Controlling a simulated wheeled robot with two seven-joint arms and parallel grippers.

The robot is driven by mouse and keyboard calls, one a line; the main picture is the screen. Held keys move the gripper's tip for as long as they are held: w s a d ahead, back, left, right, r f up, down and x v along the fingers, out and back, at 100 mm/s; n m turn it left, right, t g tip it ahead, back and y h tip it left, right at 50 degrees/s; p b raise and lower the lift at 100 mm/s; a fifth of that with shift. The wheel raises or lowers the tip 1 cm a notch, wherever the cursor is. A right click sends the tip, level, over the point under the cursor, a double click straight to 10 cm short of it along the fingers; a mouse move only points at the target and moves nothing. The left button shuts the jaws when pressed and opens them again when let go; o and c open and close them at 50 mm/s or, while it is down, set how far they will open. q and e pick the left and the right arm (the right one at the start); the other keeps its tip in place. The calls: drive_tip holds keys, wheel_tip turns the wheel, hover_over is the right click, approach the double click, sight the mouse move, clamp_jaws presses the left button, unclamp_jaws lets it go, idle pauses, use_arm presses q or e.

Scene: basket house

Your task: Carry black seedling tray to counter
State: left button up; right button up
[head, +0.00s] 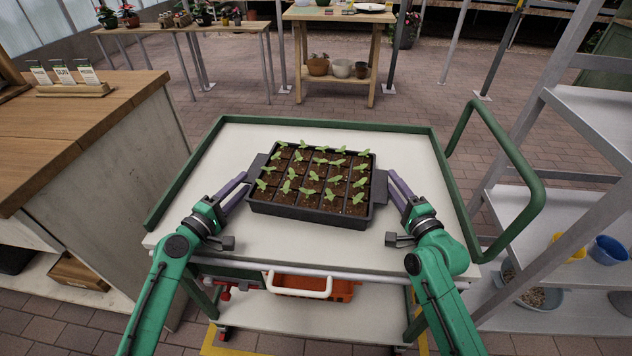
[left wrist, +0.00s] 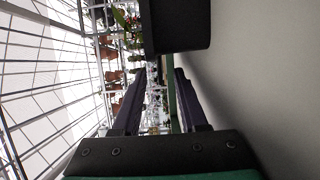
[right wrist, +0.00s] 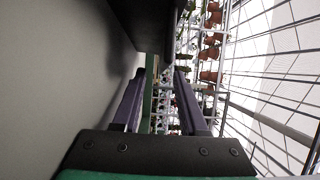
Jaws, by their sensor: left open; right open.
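The black seedling tray (head: 310,214) lies flat on the white top of a green-railed cart (head: 285,246). It holds several green seedlings in soil cells and has a flat tab at each end. My left gripper (head: 245,181) is open beside the left tab; its wrist view shows the tray (left wrist: 178,28) above and beyond the fingers. My right gripper (head: 390,178) is open beside the right tab; its wrist view shows the tray's dark underside or edge (right wrist: 150,22) beyond the fingers. Whether the fingers straddle the tabs is unclear. The wood-topped counter (head: 95,120) stands at the left.
Seed packets in a wooden holder (head: 75,90) stand on the counter's far part; its near part is clear. The cart's green handle (head: 530,190) rises at the right, beside a grey shelf rack (head: 590,110). Plant tables (head: 345,14) stand behind, across open brick floor.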

sight(248, 178)
use_arm(q)
drive_tip(key=x, duration=0.2)
drive_tip(key=shift+w+d, duration=0.15)
drive_tip(key=shift+w, duration=0.25)
use_arm(e)
drive_tip(key=x, duration=0.3)
use_arm(q)
drive_tip(key=shift+w+d, duration=0.25)
use_arm(e)
drive_tip(key=shift+w, duration=0.25)
use_arm(q)
clamp_jaws()
use_arm(e)
clamp_jaws()
use_arm(q)
drive_tip(key=shift+f, duration=0.1)
